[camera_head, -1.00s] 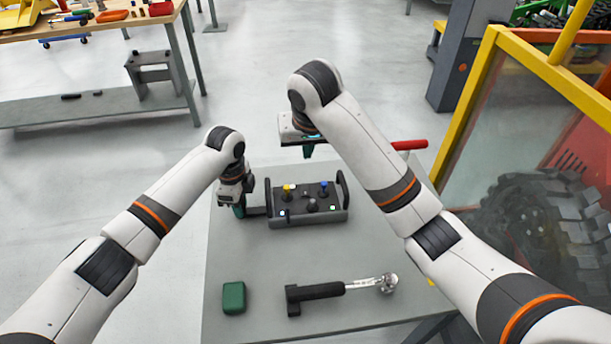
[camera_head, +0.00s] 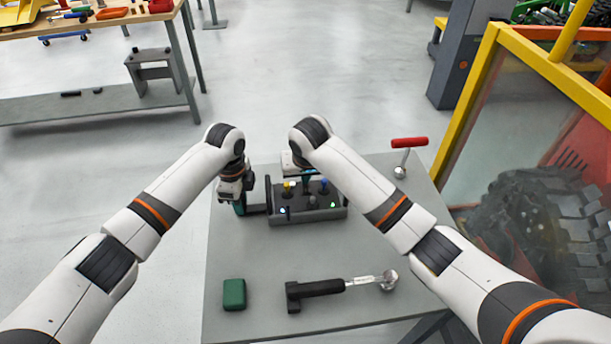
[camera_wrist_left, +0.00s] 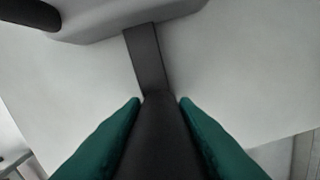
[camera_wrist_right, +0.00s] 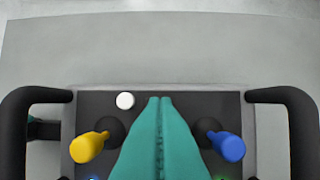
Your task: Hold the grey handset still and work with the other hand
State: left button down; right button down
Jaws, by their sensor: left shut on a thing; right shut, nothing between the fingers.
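The grey handset (camera_head: 340,215) is a box with a dark top on the table, with a black handle at each end. A yellow lever (camera_wrist_right: 87,147), a blue lever (camera_wrist_right: 229,146) and a white button (camera_wrist_right: 124,100) show in the right wrist view. My left gripper (camera_head: 241,208) is shut on a dark bar (camera_wrist_left: 147,60) at the handset's left side. My right gripper (camera_head: 306,184) is shut and empty over the handset's top. Its green fingers (camera_wrist_right: 160,100) lie between the yellow and blue levers and hide part of the top. I cannot tell whether they touch it.
A green block (camera_head: 234,294) and a black-handled tool (camera_head: 318,291) lie at the table's front. A red T-handled tool (camera_head: 409,142) stands at the back right. A yellow-framed guard (camera_head: 480,95) rises right of the table (camera_head: 250,262). The table between handset and front objects is clear.

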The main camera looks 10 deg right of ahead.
jog(key=shift+f, duration=0.1)
jog(key=shift+w+f, duration=0.15)
jog(key=shift+f, duration=0.2)
jog(key=shift+r, duration=0.1)
jog(key=shift+s, duration=0.9)
jog(key=shift+r, duration=0.3)
jog(key=v, duration=1.3)
jog(key=shift+w+r, duration=0.25)
jog(key=shift+r, duration=0.1)
